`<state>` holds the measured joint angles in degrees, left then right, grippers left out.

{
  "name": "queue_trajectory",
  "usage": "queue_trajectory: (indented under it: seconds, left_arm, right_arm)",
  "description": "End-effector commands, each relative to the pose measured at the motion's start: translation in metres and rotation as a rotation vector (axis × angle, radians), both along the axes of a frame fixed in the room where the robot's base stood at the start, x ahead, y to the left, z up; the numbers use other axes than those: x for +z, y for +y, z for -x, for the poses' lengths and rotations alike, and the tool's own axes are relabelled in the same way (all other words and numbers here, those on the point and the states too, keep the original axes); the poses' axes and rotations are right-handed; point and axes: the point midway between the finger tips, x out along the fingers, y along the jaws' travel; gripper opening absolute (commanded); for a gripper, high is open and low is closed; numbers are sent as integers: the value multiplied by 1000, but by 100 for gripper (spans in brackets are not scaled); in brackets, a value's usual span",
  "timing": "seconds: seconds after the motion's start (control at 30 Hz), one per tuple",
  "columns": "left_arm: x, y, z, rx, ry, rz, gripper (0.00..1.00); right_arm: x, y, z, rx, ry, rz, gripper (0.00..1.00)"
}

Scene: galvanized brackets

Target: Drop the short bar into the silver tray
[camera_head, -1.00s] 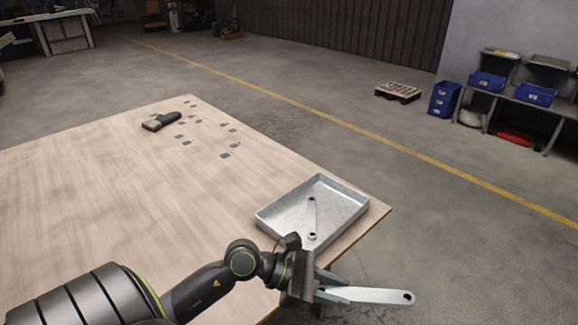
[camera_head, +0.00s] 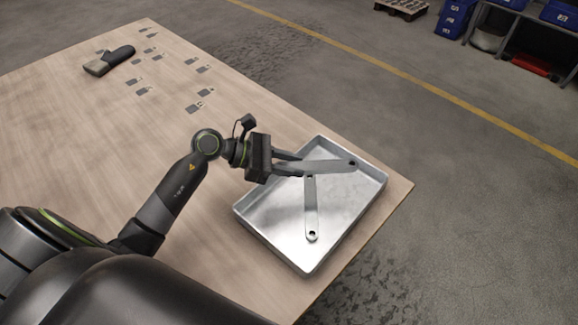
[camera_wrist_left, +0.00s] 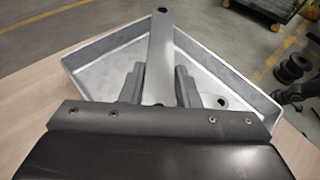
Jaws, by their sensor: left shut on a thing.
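The silver tray (camera_head: 345,218) is a shallow metal tray near the right corner of the wooden table. My left gripper (camera_head: 290,168) is over the tray and shut on a flat metal bar (camera_head: 328,166) with a hole at its end. In the left wrist view the held bar (camera_wrist_left: 158,60) extends forward between the fingers (camera_wrist_left: 160,88), above the tray (camera_wrist_left: 105,62). A second flat bar (camera_head: 311,210) with a hole lies in the tray, below the held one. The left wrist view shows part of it (camera_wrist_left: 215,100), mostly hidden. My right gripper is not in view.
Several small grey brackets (camera_head: 145,88) are scattered on the table (camera_head: 80,130). Blue bins (camera_head: 456,18) and a pallet (camera_head: 402,8) stand beyond on the floor.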

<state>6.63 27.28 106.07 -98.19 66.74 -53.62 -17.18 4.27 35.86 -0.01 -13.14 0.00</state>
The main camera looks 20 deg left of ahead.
Motion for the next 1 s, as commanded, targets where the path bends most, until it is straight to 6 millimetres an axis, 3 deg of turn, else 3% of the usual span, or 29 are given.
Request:
queue_trajectory:
  seconds: [0.17, 0.5, 0.93, 0.97, 1.0]
  left_arm:
    - [-18, -1, -1, -3, 1, 3, 0]
    - [-53, -1, -1, -2, -1, 2, 0]
    - [-58, -1, -1, -3, -2, 1, 0]
    - [-58, -1, -1, -3, -2, 1, 33]
    - [-58, -1, -1, -2, -1, 2, 38]
  right_arm:
    - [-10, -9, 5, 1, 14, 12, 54]
    - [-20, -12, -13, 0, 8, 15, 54]
    - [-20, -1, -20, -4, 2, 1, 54]
    - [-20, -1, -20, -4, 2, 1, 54]
    - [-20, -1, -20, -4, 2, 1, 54]
